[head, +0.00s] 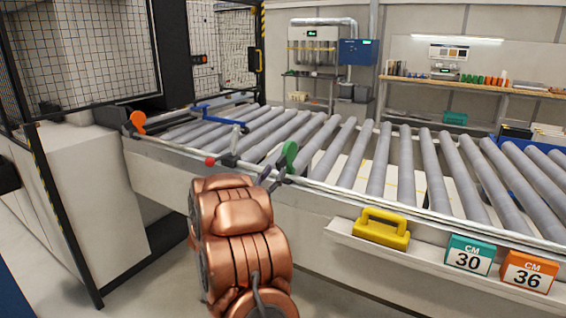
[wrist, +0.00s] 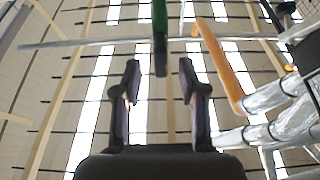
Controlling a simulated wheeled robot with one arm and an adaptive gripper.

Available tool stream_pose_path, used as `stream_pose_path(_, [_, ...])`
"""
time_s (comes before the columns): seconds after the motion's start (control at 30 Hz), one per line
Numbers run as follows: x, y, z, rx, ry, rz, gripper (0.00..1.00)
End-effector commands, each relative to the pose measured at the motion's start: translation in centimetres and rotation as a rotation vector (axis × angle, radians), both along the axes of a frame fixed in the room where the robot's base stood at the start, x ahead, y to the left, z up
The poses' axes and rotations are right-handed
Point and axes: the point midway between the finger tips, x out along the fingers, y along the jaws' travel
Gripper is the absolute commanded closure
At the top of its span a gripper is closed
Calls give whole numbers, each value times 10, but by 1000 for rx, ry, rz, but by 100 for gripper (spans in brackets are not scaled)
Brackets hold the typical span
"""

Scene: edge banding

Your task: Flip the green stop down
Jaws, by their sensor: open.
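The green stop (head: 290,155) stands up at the near edge of the roller conveyor, its rounded head on top. My gripper (head: 273,175) is right beside it, on the near side. In the wrist view, the green stop (wrist: 160,22) hangs in from the top middle, its dark lower end reaching toward the gap between my fingers. My gripper (wrist: 158,73) is open there, one finger to each side of that gap, with nothing held. Whether a finger touches the stop cannot be told.
A red-knobbed lever (head: 210,161) sits left of the stop, and an orange stop (head: 138,121) stands further left. Grey rollers (head: 350,160) lie behind. A yellow handled block (head: 382,228) and the CM 30 (head: 468,255) and CM 36 (head: 527,271) blocks sit on the front ledge.

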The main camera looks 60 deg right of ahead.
Motion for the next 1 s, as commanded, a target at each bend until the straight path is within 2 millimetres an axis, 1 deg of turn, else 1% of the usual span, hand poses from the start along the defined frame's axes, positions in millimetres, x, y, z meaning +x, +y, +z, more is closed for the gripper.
stream_pose_path(0.3, [1, -41, 19, 0, -2, 1, 58])
stream_pose_path(0.5, [2, -58, 26, -1, -2, 2, 58])
stream_pose_path(0.67, [3, -62, 28, 0, -3, 3, 58])
stream_pose_path(0.87, [3, -62, 27, 1, -2, 4, 58])
stream_pose_path(0.9, [3, -62, 27, 1, -2, 4, 59])
stream_pose_path(1.0, [3, -62, 27, 2, -2, 4, 70])
